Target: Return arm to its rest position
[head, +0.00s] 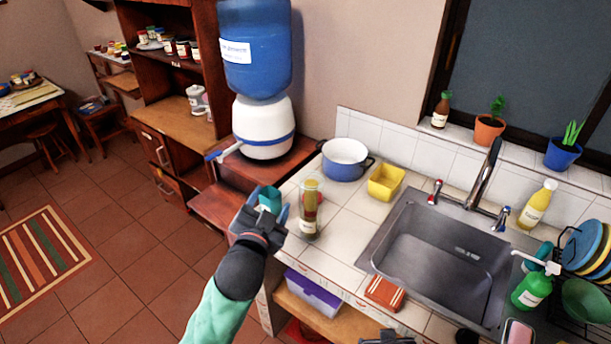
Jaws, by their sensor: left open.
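My left arm, in a teal sleeve, reaches up from the bottom of the head view. My left gripper (263,207) is open near the counter's left front corner. A small teal thing (270,198) shows between or just behind its fingers; I cannot tell whether they touch it. A tall clear container with yellowish and reddish contents (311,205) stands upright on the counter just right of the gripper. A dark piece at the bottom edge (388,338) may be part of my right gripper; its fingers are not visible.
A water dispenser (262,125) stands behind the gripper. A dish rack with plates (585,245) is at right. Floor at left is open.

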